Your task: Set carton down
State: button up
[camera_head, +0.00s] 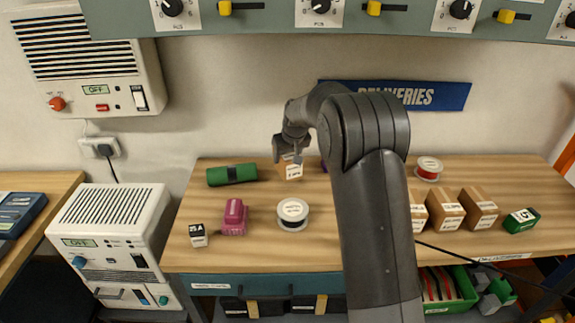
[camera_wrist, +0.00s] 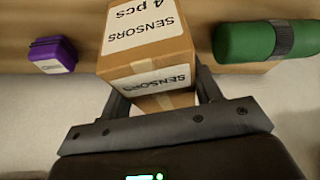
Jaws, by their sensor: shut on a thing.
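My gripper (camera_head: 288,157) is over the back part of the wooden table (camera_head: 330,255), shut on a brown carton (camera_head: 294,172) with a white label. In the wrist view, the carton (camera_wrist: 148,62) sits between the two fingers (camera_wrist: 162,92); its labels read "SENSORS" and "4 pcs". Its far end is toward the top of that view. I cannot tell whether its underside touches the table. My arm hides part of the table to the right of the carton.
A green roll (camera_head: 231,174) lies left of the carton; a purple case (camera_wrist: 52,54) is on its other side, mostly hidden in the head view. A white spool (camera_head: 293,214) and a magenta object (camera_head: 234,217) stand in front. Several cartons (camera_head: 446,210) stand right of my arm.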

jog(key=shift+f, duration=1.9)
jog(key=shift+f, duration=0.1)
jog(key=o, duration=1.1)
jog(key=shift+f, duration=0.1)
